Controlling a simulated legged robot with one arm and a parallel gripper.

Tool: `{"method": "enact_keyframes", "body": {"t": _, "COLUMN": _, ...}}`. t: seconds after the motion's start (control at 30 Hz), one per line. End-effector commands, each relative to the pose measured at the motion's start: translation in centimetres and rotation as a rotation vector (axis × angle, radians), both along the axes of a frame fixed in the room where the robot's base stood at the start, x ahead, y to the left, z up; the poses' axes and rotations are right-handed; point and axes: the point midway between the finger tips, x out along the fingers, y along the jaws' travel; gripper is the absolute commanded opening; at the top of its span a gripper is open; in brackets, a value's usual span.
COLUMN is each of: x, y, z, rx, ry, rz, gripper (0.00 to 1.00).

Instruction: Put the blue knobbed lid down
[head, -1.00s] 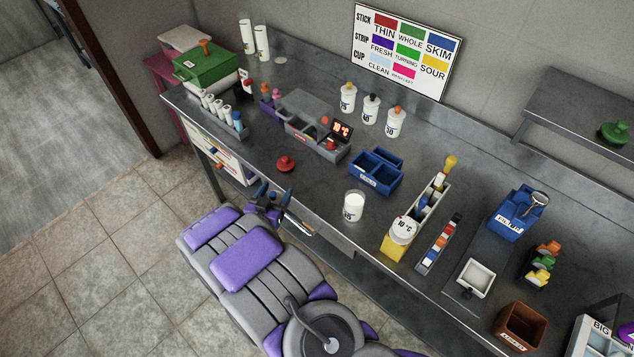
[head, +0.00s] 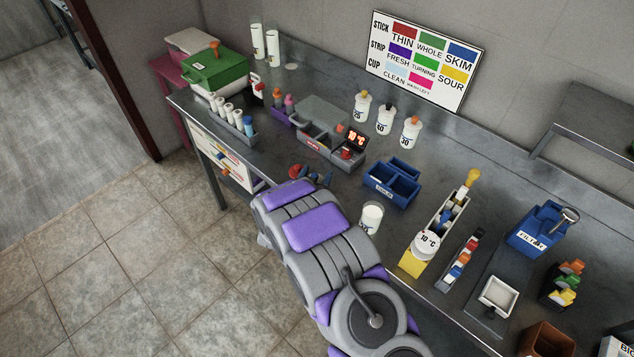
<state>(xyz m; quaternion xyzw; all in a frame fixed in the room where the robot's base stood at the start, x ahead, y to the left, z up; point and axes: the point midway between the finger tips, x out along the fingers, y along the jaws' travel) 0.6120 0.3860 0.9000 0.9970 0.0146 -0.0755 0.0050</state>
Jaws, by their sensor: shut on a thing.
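My gripper (head: 311,177) is over the front left part of the steel bench, beyond the end of my arm. It is shut on a small blue thing, which I take for the blue knobbed lid; my arm and fingers hide most of it. I cannot tell whether it touches the bench top. A red knobbed lid (head: 295,171) lies on the bench just left of my gripper, partly covered by it.
A blue divided box (head: 404,190) and a white-filled jar (head: 371,217) are to the right. A green lidded box (head: 216,70) stands at the far left. Bare steel (head: 262,158) shows left of the red lid.

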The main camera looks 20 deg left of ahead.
Motion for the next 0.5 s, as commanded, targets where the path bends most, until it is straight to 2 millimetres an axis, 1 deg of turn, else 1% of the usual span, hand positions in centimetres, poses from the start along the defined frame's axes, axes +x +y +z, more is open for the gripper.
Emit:
{"method": "enact_keyframes", "body": {"t": 0.03, "x": 0.0, "y": -0.4, "z": -0.8, "rx": 0.000, "ry": 0.001, "rz": -0.002, "gripper": 0.40}}
{"method": "enact_keyframes", "body": {"t": 0.1, "x": 0.0, "y": -1.0, "z": -1.6, "rx": 0.006, "ry": 0.001, "rz": -0.002, "gripper": 0.40}}
{"method": "enact_keyframes", "body": {"t": 0.2, "x": 0.0, "y": -1.4, "z": -2.3, "rx": 0.010, "ry": 0.001, "rz": -0.003, "gripper": 0.40}}
{"method": "enact_keyframes", "body": {"t": 0.37, "x": 0.0, "y": -0.8, "z": -2.4, "rx": 0.005, "ry": 0.000, "rz": -0.002, "gripper": 0.40}}
{"method": "enact_keyframes", "body": {"t": 0.5, "x": -0.1, "y": -0.2, "z": -3.0, "rx": -0.004, "ry": 0.003, "rz": -0.002, "gripper": 0.40}}
